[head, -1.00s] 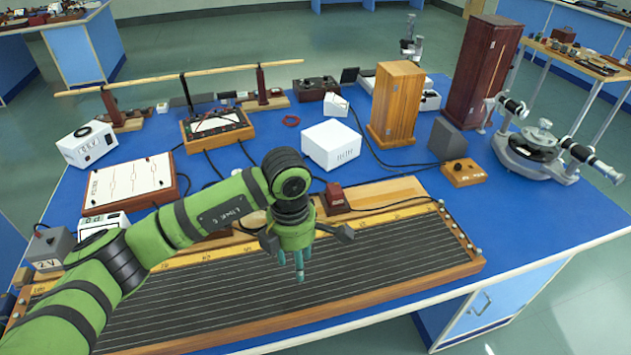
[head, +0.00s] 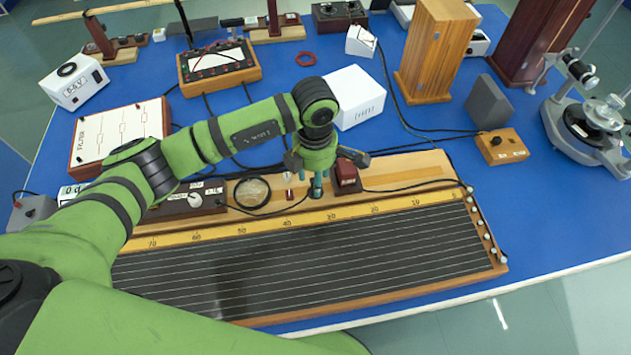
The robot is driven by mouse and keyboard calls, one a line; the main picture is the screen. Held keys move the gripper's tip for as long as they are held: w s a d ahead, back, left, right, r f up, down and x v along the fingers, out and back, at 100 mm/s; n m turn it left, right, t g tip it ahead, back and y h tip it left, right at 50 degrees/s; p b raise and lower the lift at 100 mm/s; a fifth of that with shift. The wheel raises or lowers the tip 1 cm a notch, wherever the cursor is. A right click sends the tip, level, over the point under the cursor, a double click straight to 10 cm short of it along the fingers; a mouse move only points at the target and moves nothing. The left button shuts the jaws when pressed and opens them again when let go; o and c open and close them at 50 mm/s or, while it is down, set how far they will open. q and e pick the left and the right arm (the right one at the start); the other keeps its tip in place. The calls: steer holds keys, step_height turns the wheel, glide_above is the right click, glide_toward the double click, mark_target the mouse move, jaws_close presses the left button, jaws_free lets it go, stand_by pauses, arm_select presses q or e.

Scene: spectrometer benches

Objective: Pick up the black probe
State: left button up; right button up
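My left arm comes in from the left, and its gripper (head: 318,190) points down over the back part of the wooden wire board (head: 320,245). Its teal fingers are close together, and their tips reach a small dark item among the black leads. I cannot tell whether this item is the black probe or whether the fingers hold it. A thin black lead runs from the round glass dial (head: 252,192) toward the fingertips. My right gripper is not in view.
A dark red block (head: 346,176) stands close right of the fingers, and a white box (head: 355,97) stands behind. A wooden cabinet (head: 437,50) and a grey block (head: 489,102) stand farther right.

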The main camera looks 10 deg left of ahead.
arm_select(q)
step_height(320, 180, down, 2)
steer(key=shift+w+f, duration=0.1)
steer(key=shift+f, duration=0.25)
jaws_close()
jaws_free()
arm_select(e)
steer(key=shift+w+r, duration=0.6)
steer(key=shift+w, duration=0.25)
arm_select(q)
steer(key=shift+w+r, duration=0.1)
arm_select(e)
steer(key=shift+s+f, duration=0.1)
